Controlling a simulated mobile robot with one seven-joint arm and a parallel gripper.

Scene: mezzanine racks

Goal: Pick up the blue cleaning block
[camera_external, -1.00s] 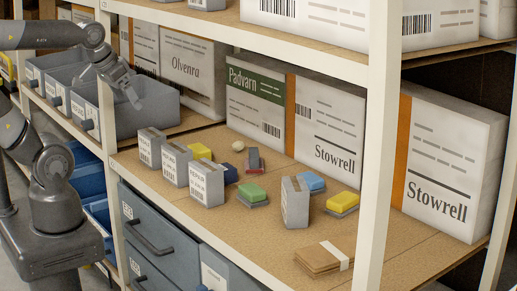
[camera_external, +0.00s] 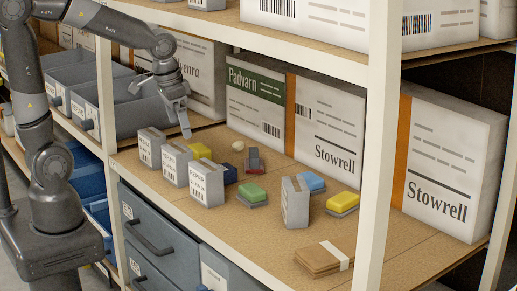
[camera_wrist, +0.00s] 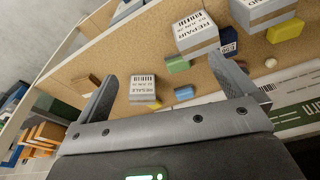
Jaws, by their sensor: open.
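The blue cleaning block (camera_external: 311,182) is a light blue block with a grey layer, lying on the middle shelf (camera_external: 250,218) behind an upright grey-white box (camera_external: 295,202), which partly hides it. In the wrist view the blue block (camera_wrist: 184,93) lies beside a box marked RESALE (camera_wrist: 143,82), between the spread fingers in the picture. My gripper (camera_external: 161,110) is open and empty. It is above the shelf's left part, near the shelf post and well left of the blue block.
Green (camera_external: 251,193), yellow (camera_external: 342,203) and dark blue (camera_external: 230,174) blocks lie nearby. Several small boxes (camera_external: 174,165) line the left front. Large cartons (camera_external: 325,125) stand behind. White posts (camera_external: 378,150) and the upper shelf bound the space. A brown packet (camera_external: 322,258) lies at front right.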

